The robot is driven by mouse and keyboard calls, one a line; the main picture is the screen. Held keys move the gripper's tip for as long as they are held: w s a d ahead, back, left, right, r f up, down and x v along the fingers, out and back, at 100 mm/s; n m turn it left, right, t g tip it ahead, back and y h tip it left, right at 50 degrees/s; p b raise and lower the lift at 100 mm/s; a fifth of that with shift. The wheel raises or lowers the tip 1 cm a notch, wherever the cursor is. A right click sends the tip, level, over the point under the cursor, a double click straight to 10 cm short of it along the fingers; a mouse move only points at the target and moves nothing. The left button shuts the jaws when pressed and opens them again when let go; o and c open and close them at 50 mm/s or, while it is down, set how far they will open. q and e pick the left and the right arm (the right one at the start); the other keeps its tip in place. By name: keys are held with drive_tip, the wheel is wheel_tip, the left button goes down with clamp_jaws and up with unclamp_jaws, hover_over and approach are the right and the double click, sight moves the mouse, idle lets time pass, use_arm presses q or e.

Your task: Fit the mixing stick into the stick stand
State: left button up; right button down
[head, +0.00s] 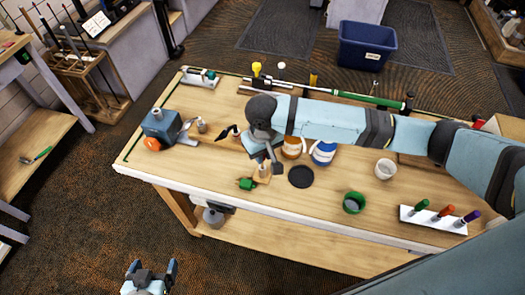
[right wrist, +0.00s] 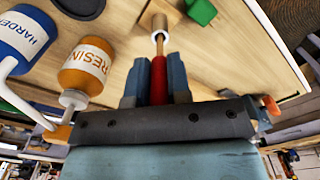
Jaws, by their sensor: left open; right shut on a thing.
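The mixing stick (right wrist: 158,80) has a red handle and a thin pale wooden end. My right gripper (right wrist: 155,72) is shut on its red handle, and the stick points away from the gripper. The stick stand (right wrist: 153,20) is a small pale tube on a wooden base, straight beyond the stick. The stick's wooden end overlaps the tube's mouth in the right wrist view; I cannot tell whether it is inside. In the head view the stand (head: 262,174) is under my right gripper (head: 266,161), which mostly hides the stick. My left gripper (head: 150,272) is open and empty, off the bench's front edge.
A green clamp-like piece (head: 247,184) lies close beside the stand. The resin bottle (right wrist: 88,65), hardener bottle (right wrist: 30,38) and a black disc (head: 301,177) are nearby. A blue vise (head: 160,127) is at the left. The bench front is mostly clear.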

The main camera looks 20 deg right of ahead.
drive_tip(key=shift+f, duration=0.6)
drive_tip(key=c, duration=1)
unclamp_jaws()
drive_tip(key=shift+r, duration=0.15)
wheel_tip(320, 180, up, 13)
drive_tip(key=shift+r+b, duration=0.1)
drive_tip(key=shift+b, duration=0.8)
drive_tip(key=shift+r, duration=0.15)
